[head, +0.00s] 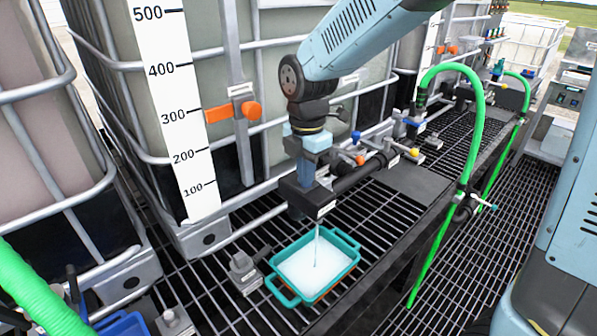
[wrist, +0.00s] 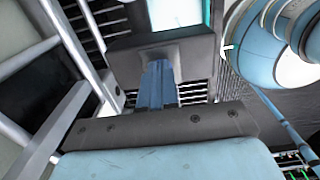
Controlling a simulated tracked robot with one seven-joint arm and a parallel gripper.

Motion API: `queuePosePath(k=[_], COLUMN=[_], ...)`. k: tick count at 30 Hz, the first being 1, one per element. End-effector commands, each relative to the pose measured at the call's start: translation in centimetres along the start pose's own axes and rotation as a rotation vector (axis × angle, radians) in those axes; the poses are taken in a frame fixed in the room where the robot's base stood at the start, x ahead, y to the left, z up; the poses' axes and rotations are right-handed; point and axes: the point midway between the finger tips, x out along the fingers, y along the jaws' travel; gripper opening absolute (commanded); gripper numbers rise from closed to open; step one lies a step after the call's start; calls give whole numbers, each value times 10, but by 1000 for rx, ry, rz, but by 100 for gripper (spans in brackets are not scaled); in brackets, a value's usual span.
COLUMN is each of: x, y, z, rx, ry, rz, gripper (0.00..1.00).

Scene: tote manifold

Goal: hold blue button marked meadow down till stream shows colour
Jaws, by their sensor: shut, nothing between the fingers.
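My gripper (head: 306,180) points down with its blue fingers closed together, and its tips meet the top of a black box (head: 300,200) on the pipe. The wrist view also shows the fingers (wrist: 158,88) against the box (wrist: 160,45). No blue button shows apart from the fingers; the spot under the tips is hidden. A small white label (head: 326,208) is on the box front, too small to read. A thin, whitish stream (head: 317,245) falls from under the box into a teal tray (head: 352,262) of pale liquid. I see no colour in the stream.
Blue, orange and yellow-handled valves lie along the pipe to the right. Green hoses (head: 470,130) arch at the right. A grey block (head: 243,272) sits left of the tray.

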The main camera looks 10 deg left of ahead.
Motion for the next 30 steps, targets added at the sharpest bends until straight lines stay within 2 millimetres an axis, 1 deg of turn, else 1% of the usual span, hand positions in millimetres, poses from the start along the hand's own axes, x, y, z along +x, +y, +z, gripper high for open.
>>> queuePosePath(k=[1, 12, 16, 20, 27, 30], x=[8, 8, 4, -11, -48, -61], y=[-5, -5, -4, -4, -3, -2], z=[-2, -2, -2, -2, -1, -1], rx=[-2, -2, -2, -2, -1, -1], ry=[5, 5, 5, 4, 1, 1], rz=[-21, -20, -19, -15, -4, -2], gripper=[0, 0, 0, 0, 0, 0])
